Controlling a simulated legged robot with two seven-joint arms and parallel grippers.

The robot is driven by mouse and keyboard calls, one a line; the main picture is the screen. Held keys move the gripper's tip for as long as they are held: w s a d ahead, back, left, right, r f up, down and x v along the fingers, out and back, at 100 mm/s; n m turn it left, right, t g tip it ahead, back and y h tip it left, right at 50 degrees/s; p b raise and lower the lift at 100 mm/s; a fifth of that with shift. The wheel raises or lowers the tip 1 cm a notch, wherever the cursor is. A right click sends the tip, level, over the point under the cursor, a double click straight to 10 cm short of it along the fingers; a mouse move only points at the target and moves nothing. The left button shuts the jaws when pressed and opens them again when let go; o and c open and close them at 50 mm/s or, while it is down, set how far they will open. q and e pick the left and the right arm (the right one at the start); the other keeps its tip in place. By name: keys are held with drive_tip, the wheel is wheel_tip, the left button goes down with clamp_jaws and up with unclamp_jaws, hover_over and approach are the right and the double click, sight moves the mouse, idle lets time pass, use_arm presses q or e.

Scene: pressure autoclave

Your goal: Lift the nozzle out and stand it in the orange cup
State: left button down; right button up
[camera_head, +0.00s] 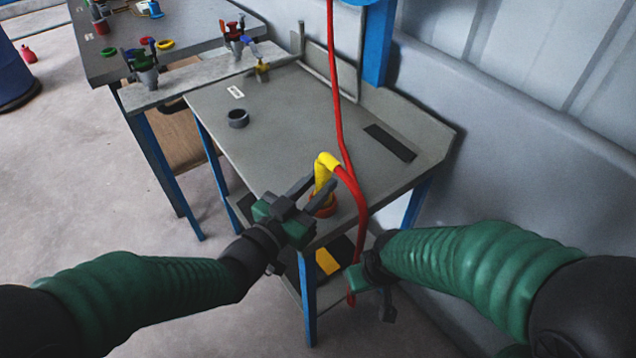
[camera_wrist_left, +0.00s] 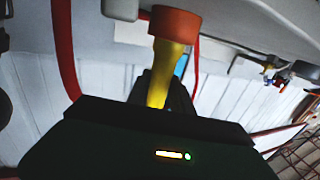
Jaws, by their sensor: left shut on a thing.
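The yellow nozzle (camera_head: 323,175) stands roughly upright at the table's front corner, bent at its top where a red hose (camera_head: 349,180) joins it. Its lower end meets the orange cup (camera_head: 327,210); how deep it sits inside is hidden. In the left wrist view, the nozzle (camera_wrist_left: 166,72) runs from between my fingers to the orange cup (camera_wrist_left: 175,22). My left gripper (camera_head: 312,196) is shut on the nozzle, from the left. My right gripper (camera_head: 388,300) is low by the table's front right edge, near the hanging hose; its jaw opening is unclear.
A dark grey ring-shaped holder (camera_head: 238,118) stands on the grey table (camera_head: 285,115). A dark slot (camera_head: 390,142) is at the right. The hose rises past the blue post (camera_head: 379,45). A second bench (camera_head: 195,35) with valves and coloured rings is at the back left. The middle tabletop is clear.

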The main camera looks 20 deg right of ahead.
sight(318, 186)
use_arm(q)
drive_tip(key=shift+f, duration=0.4)
drive_tip(key=c, duration=1.1)
unclamp_jaws()
drive_tip(key=shift+o, duration=0.2)
drive_tip(key=p+v, duration=0.1)
drive_tip(key=v, duration=0.4)
drive_tip(key=shift+s+a+r, duration=0.15)
drive_tip(key=shift+a, duration=0.15)
drive_tip(key=s+a+b, duration=0.1)
drive_tip(key=b, duration=0.3)
drive_tip(key=a+f+b, duration=0.1)
drive_tip(key=b, duration=0.4)
drive_tip(key=shift+s+a+f, duration=0.15)
drive_tip(key=shift+s+f, duration=0.05)
drive_tip(key=shift+s, duration=0.2)
drive_tip(key=s+a+b, duration=0.1)
drive_tip(key=s+a+r+b, duration=0.1)
drive_tip(key=shift+a, duration=0.25)
